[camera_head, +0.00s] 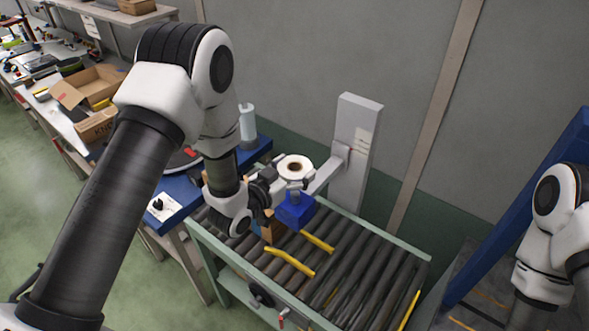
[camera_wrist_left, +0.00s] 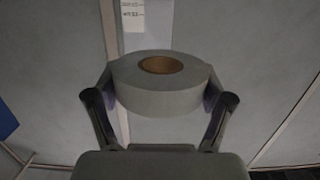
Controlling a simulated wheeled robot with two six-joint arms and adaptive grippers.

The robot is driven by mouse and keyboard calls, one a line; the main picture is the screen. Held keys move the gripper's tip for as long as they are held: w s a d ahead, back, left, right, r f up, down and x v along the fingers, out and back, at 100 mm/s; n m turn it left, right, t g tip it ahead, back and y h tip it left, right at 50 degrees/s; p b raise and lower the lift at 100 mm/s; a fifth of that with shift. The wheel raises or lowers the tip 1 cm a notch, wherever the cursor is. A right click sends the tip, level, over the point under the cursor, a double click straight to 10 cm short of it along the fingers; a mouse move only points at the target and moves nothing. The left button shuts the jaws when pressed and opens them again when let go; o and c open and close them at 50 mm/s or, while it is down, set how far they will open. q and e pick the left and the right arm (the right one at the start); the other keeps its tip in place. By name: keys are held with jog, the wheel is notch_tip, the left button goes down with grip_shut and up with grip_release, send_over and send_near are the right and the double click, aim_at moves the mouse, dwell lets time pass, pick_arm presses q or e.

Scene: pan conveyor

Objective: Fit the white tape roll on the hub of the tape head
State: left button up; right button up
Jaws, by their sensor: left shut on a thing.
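The white tape roll (camera_head: 294,167) has a brown core and is held by my left gripper (camera_head: 284,184). In the left wrist view the roll (camera_wrist_left: 160,88) sits between the two fingers (camera_wrist_left: 160,100), one on each side, its flat face up. The tape head (camera_head: 296,209) is a blue block on a grey arm from a white post (camera_head: 354,150), above the roller conveyor. In the head view the roll is over the tape head; I cannot tell whether they touch. The hub is not clearly seen. My right arm is at the right edge; its gripper is out of view.
The roller conveyor (camera_head: 345,262) has a green frame and yellow guides (camera_head: 290,262). A brown box (camera_head: 270,230) stands on it beside the tape head. A blue-topped table (camera_head: 178,192) is at left, with a pale cylinder (camera_head: 247,122) behind. A blue frame (camera_head: 520,205) stands at right.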

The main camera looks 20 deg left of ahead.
aim_at(295, 192)
pick_arm(q)
jog(key=f+b, duration=0.2)
jog(key=f, duration=0.1)
jog(key=shift+w+f, duration=0.2)
jog(key=shift+f, duration=0.05)
jog(key=shift+s+f+b, duration=0.25)
jog(key=shift+f+b, duration=0.45)
jog(key=shift+b, duration=0.2)
jog(key=shift+f, duration=0.3)
jog(key=shift+w+f, duration=0.2)
jog(key=shift+w, duration=0.1)
jog(key=shift+s+r, duration=0.15)
jog(key=shift+s, duration=0.05)
jog(key=shift+w+b, duration=0.15)
jog(key=shift+b, duration=0.25)
